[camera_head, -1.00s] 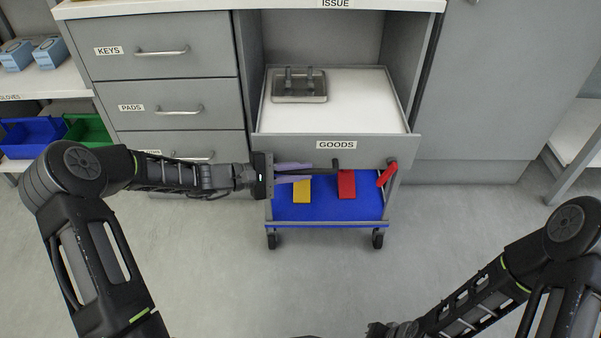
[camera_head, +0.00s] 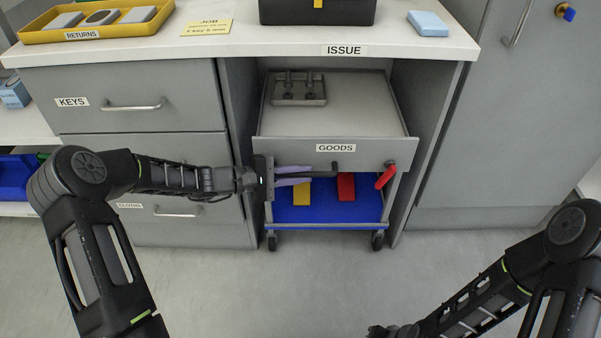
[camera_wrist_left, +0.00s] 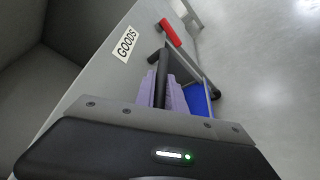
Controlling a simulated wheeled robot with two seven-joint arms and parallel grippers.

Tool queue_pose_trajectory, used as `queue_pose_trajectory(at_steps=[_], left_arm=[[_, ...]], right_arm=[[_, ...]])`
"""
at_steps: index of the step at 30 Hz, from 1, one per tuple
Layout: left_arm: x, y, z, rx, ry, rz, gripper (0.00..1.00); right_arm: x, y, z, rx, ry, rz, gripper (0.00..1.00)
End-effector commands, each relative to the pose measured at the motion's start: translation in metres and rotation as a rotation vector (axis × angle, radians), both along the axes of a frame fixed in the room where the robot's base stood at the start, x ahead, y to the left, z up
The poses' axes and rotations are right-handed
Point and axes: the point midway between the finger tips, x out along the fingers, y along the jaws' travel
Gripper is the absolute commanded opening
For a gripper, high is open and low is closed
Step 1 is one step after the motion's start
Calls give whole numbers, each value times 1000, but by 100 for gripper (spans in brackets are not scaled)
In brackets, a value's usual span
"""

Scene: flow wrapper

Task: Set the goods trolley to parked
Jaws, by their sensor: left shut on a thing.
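The goods trolley has a grey front panel (camera_head: 285,152) labelled GOODS, an upper tray, a blue lower shelf (camera_head: 325,213) and castors. It stands in the bay under the ISSUE counter, its front castors about level with the cabinet fronts. A black handle (camera_head: 335,170) sticks out below the label. A red lever (camera_head: 386,177) sits tilted at the right of the panel. My left gripper (camera_head: 305,175) has its purple fingers shut on the black handle; the left wrist view shows them around it (camera_wrist_left: 165,85). My right gripper (camera_head: 376,330) is barely visible at the bottom edge, fingers hidden.
Drawers (camera_head: 140,105) stand left of the bay and a tall grey cabinet (camera_head: 500,140) right. The counter (camera_head: 250,42) holds a yellow tray (camera_head: 50,37), a black box and a blue pack. A metal holder (camera_head: 299,90) is in the trolley's tray. The floor in front is clear.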

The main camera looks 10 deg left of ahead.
Motion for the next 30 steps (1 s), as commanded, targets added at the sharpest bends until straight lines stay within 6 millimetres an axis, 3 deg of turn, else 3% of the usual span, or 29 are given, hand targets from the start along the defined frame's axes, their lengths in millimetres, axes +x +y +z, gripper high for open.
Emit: queue_pose_trajectory(at_steps=[13, 14, 21, 30], left_arm=[[2, 3, 0, 4, -1, 8, 0], [3, 3, 0, 4, -1, 9, 16], [1, 1, 0, 3, -1, 4, 35], [1, 0, 1, 0, -1, 1, 36]], right_arm=[[0, 0, 0, 0, 1, 0, 0], [0, 0, 0, 0, 1, 0, 0], [0, 0, 0, 0, 0, 0, 0], [0, 0, 0, 0, 0, 0, 0]])
